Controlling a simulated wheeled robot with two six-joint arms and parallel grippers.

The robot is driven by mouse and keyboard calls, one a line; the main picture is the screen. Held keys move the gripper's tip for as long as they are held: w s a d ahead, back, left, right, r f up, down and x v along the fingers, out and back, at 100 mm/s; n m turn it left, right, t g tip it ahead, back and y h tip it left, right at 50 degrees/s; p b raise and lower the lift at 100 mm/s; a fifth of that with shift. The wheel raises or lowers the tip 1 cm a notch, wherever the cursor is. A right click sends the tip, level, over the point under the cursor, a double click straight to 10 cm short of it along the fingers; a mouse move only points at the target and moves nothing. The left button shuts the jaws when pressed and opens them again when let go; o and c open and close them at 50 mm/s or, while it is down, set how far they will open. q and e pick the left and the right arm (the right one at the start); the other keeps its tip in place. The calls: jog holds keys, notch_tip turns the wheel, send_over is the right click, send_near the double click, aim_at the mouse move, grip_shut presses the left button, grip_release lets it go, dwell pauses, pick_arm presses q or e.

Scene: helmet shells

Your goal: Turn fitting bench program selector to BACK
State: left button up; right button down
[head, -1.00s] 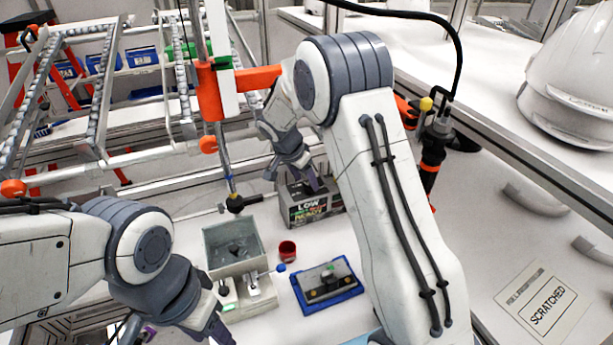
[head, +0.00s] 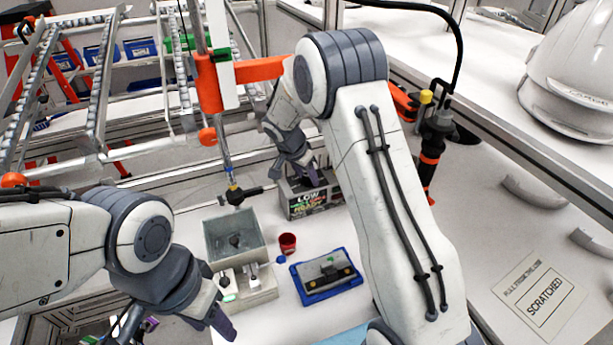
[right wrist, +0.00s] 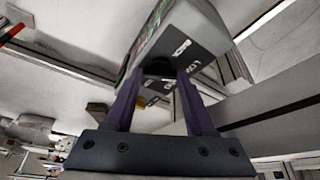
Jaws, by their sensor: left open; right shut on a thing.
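The program selector looks like the grey box (head: 312,203) with printed labels, including LOW, behind the work area in the head view. In the right wrist view its face (right wrist: 190,35) fills the top, with the words BACK and LOW legible. A dark round knob (right wrist: 159,68) lies between the fingertips. My right gripper (head: 305,177) reaches down to the box from above and is shut on the knob; it also shows in the right wrist view (right wrist: 157,85). The knob's pointing direction is hidden. My left gripper (head: 222,322) is open and empty at the lower left, away from the box.
A grey bin fixture (head: 236,237), a small red cup (head: 288,243) and a blue tray (head: 309,297) with a grey device stand in front of the box. An orange clamp post (head: 210,85) rises to its left. A white helmet (head: 570,75) is at the far right.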

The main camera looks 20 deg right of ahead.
jog(key=shift+s+f+n+t+b, duration=0.15)
jog(key=shift+n+t+b, duration=0.25)
jog(key=shift+n+b, duration=0.6)
jog(key=shift+d+n+y+b, duration=0.1)
jog(key=shift+n+y+b, duration=0.35)
jog(key=shift+b, duration=0.2)
jog(key=shift+n+t, duration=0.3)
jog(key=shift+n, duration=0.45)
jog(key=shift+d+r+n+y, duration=0.1)
jog(key=shift+r+n+y, duration=0.2)
jog(key=shift+n, duration=0.5)
jog(key=shift+f, duration=0.15)
jog(key=c, duration=0.5)
grip_release()
jog(key=shift+s, duration=0.1)
